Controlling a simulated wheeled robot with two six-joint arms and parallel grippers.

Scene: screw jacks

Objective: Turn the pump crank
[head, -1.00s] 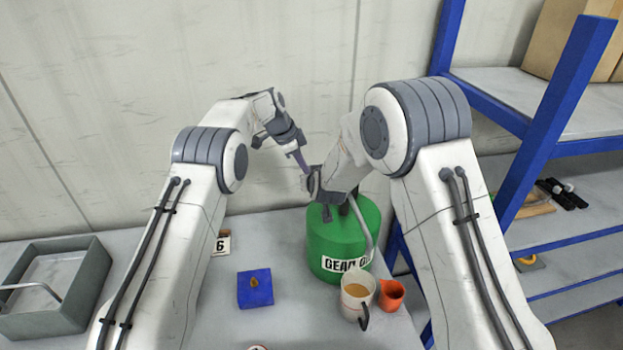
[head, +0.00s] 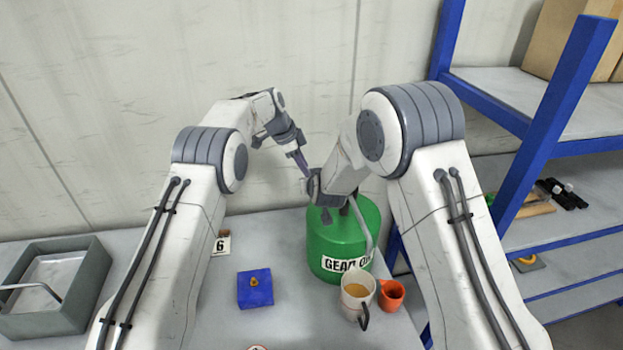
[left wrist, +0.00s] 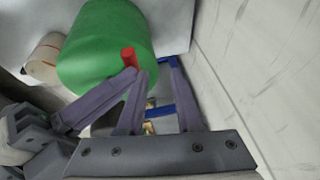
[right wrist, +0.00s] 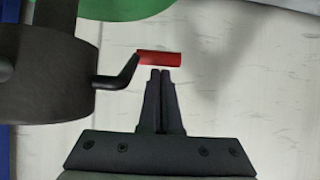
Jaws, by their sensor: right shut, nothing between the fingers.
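The pump crank is a black bent arm (right wrist: 120,75) with a red handle (right wrist: 158,58), on a dark round pump head (right wrist: 45,75). The red handle also shows in the left wrist view (left wrist: 128,58), in front of the green gear oil drum (head: 342,240). My right gripper (right wrist: 160,74) is shut and empty, its tips right by the handle; I cannot tell whether they touch it. My left gripper (left wrist: 156,68) is open and empty, close to the handle, which is not between its fingers. In the head view the crank is hidden behind my arms.
A cream mug (head: 356,296) and an orange cup (head: 391,295) stand before the drum. A blue block (head: 255,289), a number card (head: 221,244) and a grey bin (head: 50,290) are on the table. A blue shelf rack (head: 548,125) stands right.

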